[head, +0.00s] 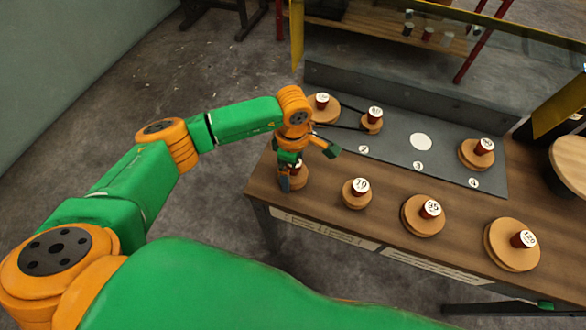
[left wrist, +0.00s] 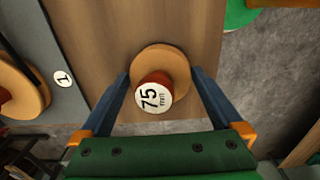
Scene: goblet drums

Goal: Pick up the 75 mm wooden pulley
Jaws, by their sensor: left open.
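The 75 mm wooden pulley (left wrist: 160,58) is a round wooden disc with a red-brown knob and a white cap reading "75 mm". It sits on the wooden bench top. In the head view the pulley (head: 294,178) is at the bench's near left end, partly hidden by my left gripper (head: 308,167). In the left wrist view my left gripper (left wrist: 160,76) is open, with one dark blue finger on each side of the pulley. I cannot tell whether either finger touches it. My right gripper is not in view.
The pulley marked 70 (head: 352,200) stands to the right. Larger pulleys (head: 417,222) and (head: 500,252) stand further right. Behind them a grey board (head: 390,150) carries several pulleys, a dark belt and a white disc (head: 421,141). A clear panel rises behind the board.

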